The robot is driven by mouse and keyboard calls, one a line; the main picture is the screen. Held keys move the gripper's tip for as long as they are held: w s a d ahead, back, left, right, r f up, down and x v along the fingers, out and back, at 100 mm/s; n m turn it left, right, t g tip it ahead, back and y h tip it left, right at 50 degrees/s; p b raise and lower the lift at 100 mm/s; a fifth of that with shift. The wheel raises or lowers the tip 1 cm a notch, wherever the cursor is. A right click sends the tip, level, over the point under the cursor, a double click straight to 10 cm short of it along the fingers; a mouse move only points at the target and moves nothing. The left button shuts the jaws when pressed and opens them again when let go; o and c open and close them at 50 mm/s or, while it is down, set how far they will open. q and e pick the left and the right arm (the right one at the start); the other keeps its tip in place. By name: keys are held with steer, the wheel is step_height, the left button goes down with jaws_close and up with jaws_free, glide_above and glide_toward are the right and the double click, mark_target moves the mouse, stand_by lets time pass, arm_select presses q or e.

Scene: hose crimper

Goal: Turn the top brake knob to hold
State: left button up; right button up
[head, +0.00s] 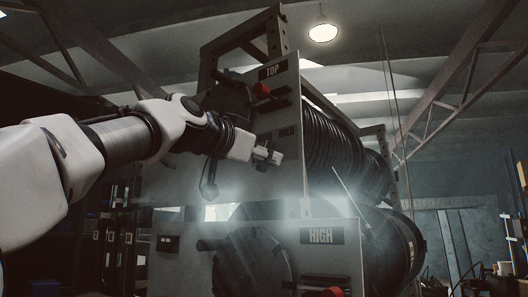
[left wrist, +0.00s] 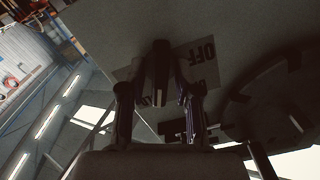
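The upper panel with a TOP label (head: 272,71) carries a red knob (head: 262,90) by a dark horizontal bar, just under that label. A HOLD label (head: 287,132) sits lower on the same panel. My left gripper (head: 268,156) is just below the HOLD label, clear of the red knob. In the left wrist view an OFF label (left wrist: 208,52) lies just beyond the fingers of my left gripper (left wrist: 160,85). A dark narrow shape shows between the fingers; I cannot tell whether it is the fingertips or a knob. My right gripper is not seen.
A lower panel with a HIGH label (head: 321,236) and another red part (head: 333,292) stands below. Black hose coils (head: 333,140) fill the rack behind the upper panel. A dark hook-like part (head: 209,185) hangs under my left wrist. A lamp (head: 323,31) hangs overhead.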

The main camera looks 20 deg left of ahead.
arm_select(q)
jaws_close()
steer(key=shift+m+b, duration=0.3)
steer(key=shift+m, duration=0.3)
steer(key=o, duration=0.7)
jaws_free()
steer(key=shift+w+d, duration=0.15)
steer(key=shift+w, duration=0.15)
steer(key=shift+s, duration=0.2)
